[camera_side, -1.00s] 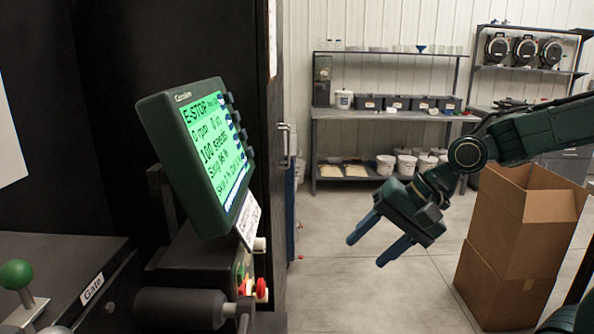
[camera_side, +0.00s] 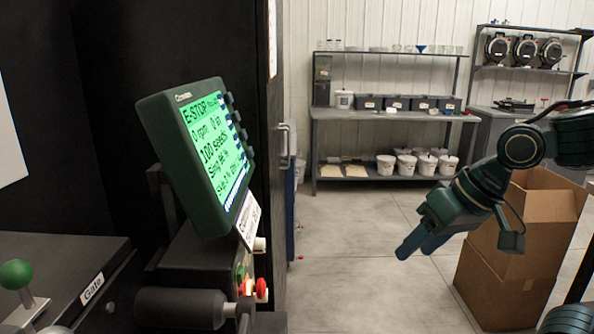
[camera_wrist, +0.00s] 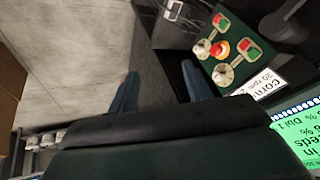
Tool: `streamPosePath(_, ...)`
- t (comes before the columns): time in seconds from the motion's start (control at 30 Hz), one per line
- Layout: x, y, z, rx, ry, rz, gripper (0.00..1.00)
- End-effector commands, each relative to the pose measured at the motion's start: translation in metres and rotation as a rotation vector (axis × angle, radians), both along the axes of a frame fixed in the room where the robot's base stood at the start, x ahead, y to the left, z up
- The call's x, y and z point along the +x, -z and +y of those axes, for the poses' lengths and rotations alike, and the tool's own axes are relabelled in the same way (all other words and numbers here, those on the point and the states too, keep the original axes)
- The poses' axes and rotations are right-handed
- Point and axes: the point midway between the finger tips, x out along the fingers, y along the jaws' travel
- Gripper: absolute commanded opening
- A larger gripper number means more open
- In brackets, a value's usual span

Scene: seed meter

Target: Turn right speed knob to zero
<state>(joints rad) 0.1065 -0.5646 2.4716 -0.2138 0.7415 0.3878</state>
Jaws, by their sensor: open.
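The control panel (camera_wrist: 205,85) shows at the upper right of the wrist view. It carries two pale round knobs, one by the red button (camera_wrist: 219,47) (camera_wrist: 203,48) and one closer to the label (camera_wrist: 224,75). I cannot tell which one is the right speed knob, nor read their settings. In the side view the panel is seen edge-on, with a pale knob (camera_side: 260,244) and a red button (camera_side: 262,288) at its edge. My gripper (camera_side: 415,250) is open and empty, well to the right of the panel. Its two blue fingers also show in the wrist view (camera_wrist: 161,84).
The green monitor (camera_side: 215,150) reads E-STOP and stands above the panel. A white label (camera_side: 249,220) hangs below it. A lever with a green ball (camera_side: 17,274) is at the left. Cardboard boxes (camera_side: 505,275) stand behind my arm. The space between gripper and panel is clear.

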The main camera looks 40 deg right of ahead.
Motion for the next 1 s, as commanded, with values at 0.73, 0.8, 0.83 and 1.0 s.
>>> streamPosePath(0.73,-0.01,-0.003,-0.005,-0.07,-0.071,-0.006,0.51)
streamPosePath(0.8,-0.008,-0.002,-0.004,-0.069,-0.084,-0.005,0.51)
streamPosePath(0.83,-0.006,-0.001,-0.003,-0.07,-0.093,-0.005,0.51)
streamPosePath(1.0,0.011,0.003,0.003,-0.063,-0.179,-0.015,0.51)
